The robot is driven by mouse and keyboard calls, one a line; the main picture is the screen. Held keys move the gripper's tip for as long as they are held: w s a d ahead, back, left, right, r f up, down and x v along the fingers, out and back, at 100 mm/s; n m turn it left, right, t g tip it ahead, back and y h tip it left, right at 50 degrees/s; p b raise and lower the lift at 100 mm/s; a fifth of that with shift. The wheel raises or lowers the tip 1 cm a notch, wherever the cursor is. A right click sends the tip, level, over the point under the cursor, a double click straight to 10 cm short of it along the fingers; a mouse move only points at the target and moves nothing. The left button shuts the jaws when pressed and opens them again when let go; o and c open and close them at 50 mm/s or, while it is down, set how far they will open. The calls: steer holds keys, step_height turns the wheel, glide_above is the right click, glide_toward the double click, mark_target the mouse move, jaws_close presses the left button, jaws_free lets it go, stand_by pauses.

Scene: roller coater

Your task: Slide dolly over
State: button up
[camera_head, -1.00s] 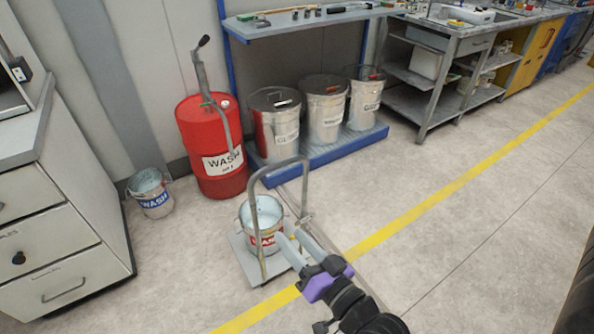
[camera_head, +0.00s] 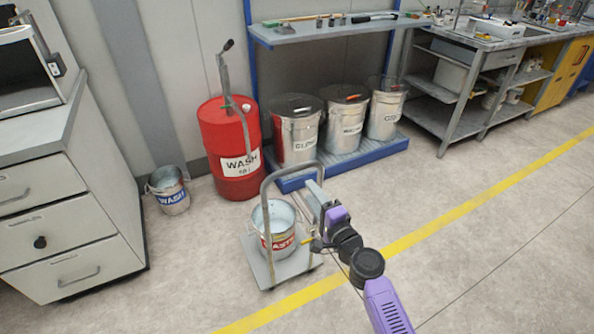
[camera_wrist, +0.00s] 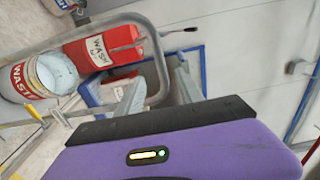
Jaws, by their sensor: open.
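The dolly (camera_head: 261,269) is a small grey platform cart with an upright looped tube handle. It stands on the floor at the yellow line. A bucket labelled WASTE (camera_head: 274,238) rests on its platform; it also shows in the wrist view (camera_wrist: 40,76). My gripper (camera_head: 313,192) is open at the right side of the handle. In the wrist view the handle tube (camera_wrist: 160,60) passes close to the fingers (camera_wrist: 155,90). I cannot tell whether the tube lies between them or whether they touch it.
A WASH bucket (camera_head: 170,190) stands on the floor by the drawer cabinet (camera_head: 70,225). A red WASH drum (camera_head: 230,145) with a hand pump stands behind the dolly. Several lidded metal bins stand on a blue pallet (camera_head: 345,162). The floor to the right is clear.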

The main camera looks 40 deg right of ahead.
mark_target(293, 170)
steer(key=b+x, duration=0.2)
steer(key=x, duration=1)
steer(key=shift+w, duration=0.2)
jaws_close()
steer(key=shift+f, duration=0.1)
stand_by(0.8)
